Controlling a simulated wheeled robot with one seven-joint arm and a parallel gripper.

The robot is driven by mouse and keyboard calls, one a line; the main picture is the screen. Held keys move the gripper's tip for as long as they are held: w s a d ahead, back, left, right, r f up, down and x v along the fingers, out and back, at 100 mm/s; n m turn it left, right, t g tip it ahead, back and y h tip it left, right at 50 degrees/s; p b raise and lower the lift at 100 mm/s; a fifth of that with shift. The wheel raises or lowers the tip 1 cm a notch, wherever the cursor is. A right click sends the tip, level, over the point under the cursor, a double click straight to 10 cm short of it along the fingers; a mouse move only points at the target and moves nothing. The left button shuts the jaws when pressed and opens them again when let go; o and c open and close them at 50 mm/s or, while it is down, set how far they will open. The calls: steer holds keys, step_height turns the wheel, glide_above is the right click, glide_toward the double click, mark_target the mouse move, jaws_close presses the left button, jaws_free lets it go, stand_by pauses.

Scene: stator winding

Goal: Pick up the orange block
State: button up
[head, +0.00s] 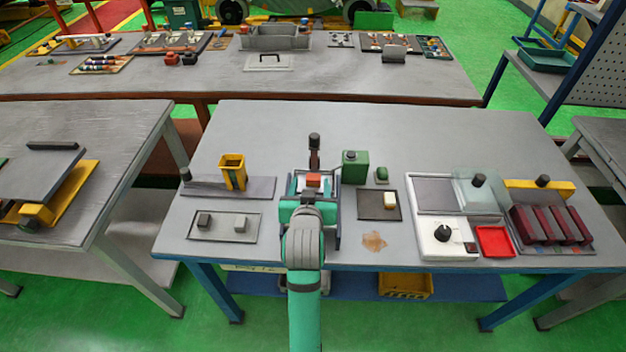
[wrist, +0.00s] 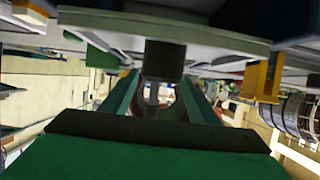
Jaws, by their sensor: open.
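The small orange block (head: 313,180) shows in the head view on or just above a pale piece in the teal and dark fixture, near the middle of the table. My arm reaches up from the bottom edge, and its end stands right in front of the block. My gripper (wrist: 160,95) shows in the wrist view as two teal fingers spread apart, with no orange between them. A dark square post (wrist: 164,60) under a pale plate shows beyond or between them. The block cannot be made out in the wrist view. The gap between fingers and block is hidden in the head view.
A black-knobbed lever (head: 314,145) stands behind the block. A green canister (head: 355,167) is close on the right, a yellow holder (head: 232,172) on the left. A red tray (head: 495,241) and dark red blocks (head: 550,225) lie farther right. The table's back is clear.

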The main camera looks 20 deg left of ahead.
mark_target(313, 179)
steer(key=shift+d+x, duration=0.1)
steer(key=shift+x, duration=1.2)
steer(key=shift+d+x, duration=0.15)
steer(key=shift+x, duration=1.15)
steer(key=c, duration=1.1)
